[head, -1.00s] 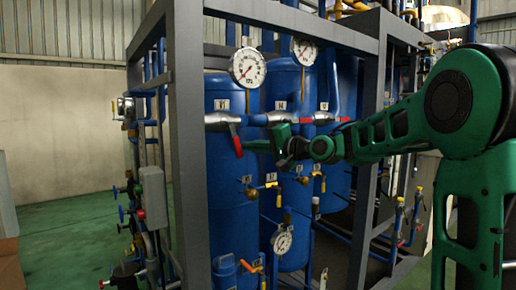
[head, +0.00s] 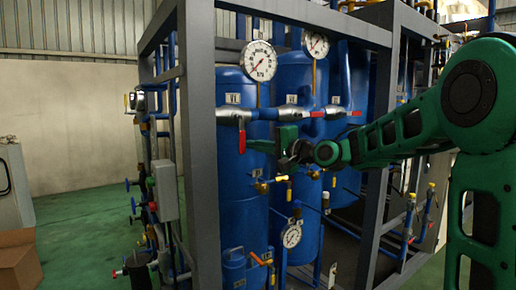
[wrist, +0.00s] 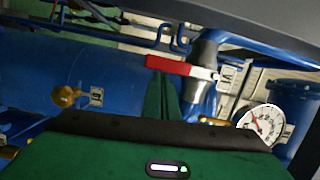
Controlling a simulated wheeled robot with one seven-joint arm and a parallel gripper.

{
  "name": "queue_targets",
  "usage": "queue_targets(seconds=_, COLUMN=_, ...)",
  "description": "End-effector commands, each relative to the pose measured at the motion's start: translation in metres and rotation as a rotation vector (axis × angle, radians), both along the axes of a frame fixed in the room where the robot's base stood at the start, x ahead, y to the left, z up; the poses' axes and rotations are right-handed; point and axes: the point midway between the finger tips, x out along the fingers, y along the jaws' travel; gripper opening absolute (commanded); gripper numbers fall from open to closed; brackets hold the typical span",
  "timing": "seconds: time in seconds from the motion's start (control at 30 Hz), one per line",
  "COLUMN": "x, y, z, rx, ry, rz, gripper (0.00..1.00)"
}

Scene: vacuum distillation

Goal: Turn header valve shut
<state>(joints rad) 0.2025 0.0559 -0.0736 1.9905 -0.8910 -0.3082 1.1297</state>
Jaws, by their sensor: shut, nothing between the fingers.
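The red-handled valve (head: 242,138) sits on the pipe across the front blue tank, its lever hanging down in the head view. In the wrist view the red lever (wrist: 180,67) reaches left from the grey valve body (wrist: 205,55). My gripper (head: 262,145) is just right of the lever's lower end in the head view. Its closed green fingers (wrist: 162,95) show just below the lever in the wrist view, with nothing between them. Whether they touch the lever cannot be told.
Grey frame posts (head: 200,150) stand in front of the tanks. A round gauge (head: 259,61) is above the valve and a smaller gauge (head: 291,236) below. Yellow-handled valves (head: 262,187) sit lower. A cardboard box (head: 18,262) is at the left, with open green floor beside it.

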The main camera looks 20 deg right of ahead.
Motion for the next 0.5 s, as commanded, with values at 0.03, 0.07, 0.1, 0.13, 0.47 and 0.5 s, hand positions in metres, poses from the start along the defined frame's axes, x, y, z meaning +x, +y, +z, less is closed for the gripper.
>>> queue_targets(seconds=0.03, x=0.000, y=0.000, z=0.000, rx=0.000, ry=0.000, rz=0.000, gripper=0.00)
queue_targets(seconds=0.07, x=0.000, y=-0.001, z=0.000, rx=0.000, ry=0.000, rz=0.000, gripper=0.00)
queue_targets(seconds=0.1, x=0.001, y=-0.002, z=0.000, rx=0.000, ry=0.000, rz=0.000, gripper=0.00)
queue_targets(seconds=0.13, x=0.002, y=-0.003, z=0.000, rx=0.000, ry=0.000, rz=0.000, gripper=0.00)
queue_targets(seconds=0.47, x=-0.002, y=-0.039, z=-0.001, rx=0.001, ry=0.001, rz=0.007, gripper=0.00)
queue_targets(seconds=0.5, x=-0.009, y=-0.044, z=-0.001, rx=0.000, ry=0.001, rz=0.007, gripper=0.00)
